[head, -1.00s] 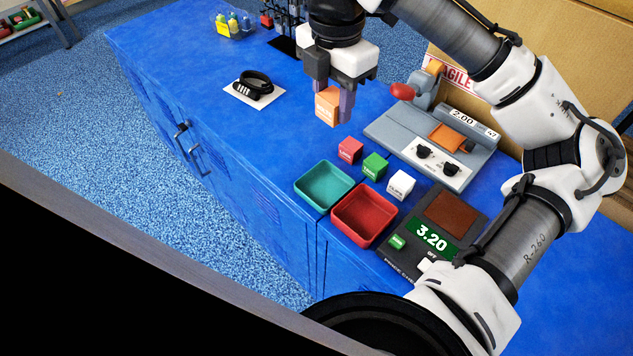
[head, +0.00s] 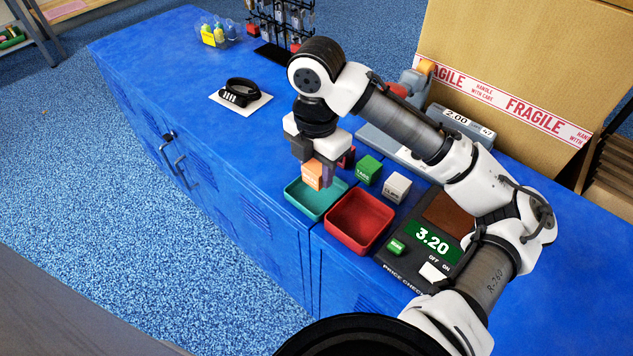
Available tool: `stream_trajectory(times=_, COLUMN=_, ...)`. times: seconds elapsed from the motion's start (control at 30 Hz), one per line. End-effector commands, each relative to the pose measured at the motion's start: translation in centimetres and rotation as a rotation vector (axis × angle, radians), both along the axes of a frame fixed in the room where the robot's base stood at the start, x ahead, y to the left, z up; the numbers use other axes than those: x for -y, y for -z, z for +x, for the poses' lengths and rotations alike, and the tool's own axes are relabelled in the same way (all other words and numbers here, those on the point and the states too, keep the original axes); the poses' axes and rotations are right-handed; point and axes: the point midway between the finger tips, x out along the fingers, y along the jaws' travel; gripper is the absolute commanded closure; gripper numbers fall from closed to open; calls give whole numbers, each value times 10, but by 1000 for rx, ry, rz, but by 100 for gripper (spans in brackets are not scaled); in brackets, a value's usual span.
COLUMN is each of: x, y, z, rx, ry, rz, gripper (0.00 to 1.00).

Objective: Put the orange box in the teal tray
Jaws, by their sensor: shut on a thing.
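The orange box (head: 312,175) is held in my gripper (head: 318,178), whose fingers are shut on it. The box hangs over the teal tray (head: 300,204), toward its back part. From this view I cannot tell how far its underside is from the tray floor. The teal tray sits near the front edge of the blue counter, and the part of it that shows is empty.
A red tray (head: 359,222) stands right of the teal one. A red box (head: 347,157), partly hidden by my gripper, a green box (head: 368,169) and a white box (head: 397,187) stand behind. A price checker (head: 414,256) is at right. The counter's left (head: 170,75) is mostly clear.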

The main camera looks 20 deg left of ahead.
Motion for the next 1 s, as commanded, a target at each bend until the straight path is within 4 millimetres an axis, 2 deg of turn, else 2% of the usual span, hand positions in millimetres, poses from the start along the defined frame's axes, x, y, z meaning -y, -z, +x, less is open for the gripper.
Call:
stream_trajectory(times=0.3, x=1, y=40, z=0, rx=0, ry=2, rz=-1, gripper=93)
stream_trajectory(times=0.7, x=0, y=47, z=0, rx=0, ry=0, rz=0, gripper=93)
stream_trajectory(times=0.73, x=0, y=46, z=0, rx=0, ry=0, rz=0, gripper=60)
stream_trajectory(times=0.87, x=0, y=45, z=0, rx=0, ry=1, rz=0, gripper=43)
stream_trajectory(times=1.0, x=0, y=45, z=0, rx=0, ry=1, rz=0, gripper=40)
